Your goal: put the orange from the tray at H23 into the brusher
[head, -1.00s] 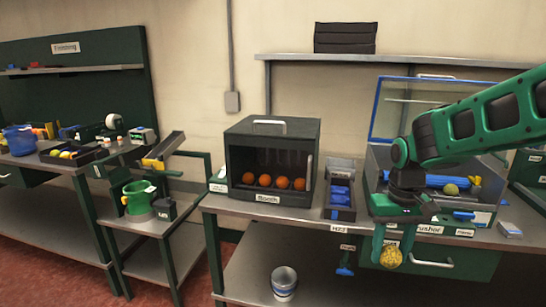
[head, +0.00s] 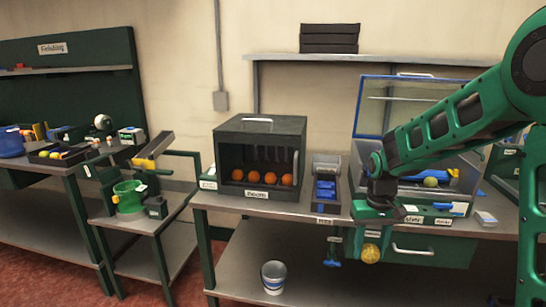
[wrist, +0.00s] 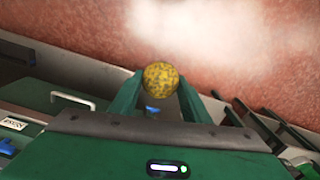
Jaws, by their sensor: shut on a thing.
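My gripper (head: 371,240) is shut on a mottled yellow orange (head: 370,253) and points down in front of the bench edge. In the wrist view the orange (wrist: 165,77) sits between the two green fingertips (wrist: 160,88), over the red floor. The brusher (head: 468,172) stands on the bench behind my gripper, with its clear, blue-edged lid (head: 385,105) raised. My arm hides part of the brusher. The H23 tray (head: 317,166) is left of my gripper, with blue pieces in it and no orange visible.
A dark booth (head: 262,128) with several oranges stands left of the tray. A drawer with a pale handle (head: 412,250) is under the brusher, close to the held orange. A side stand (head: 130,218) is further left.

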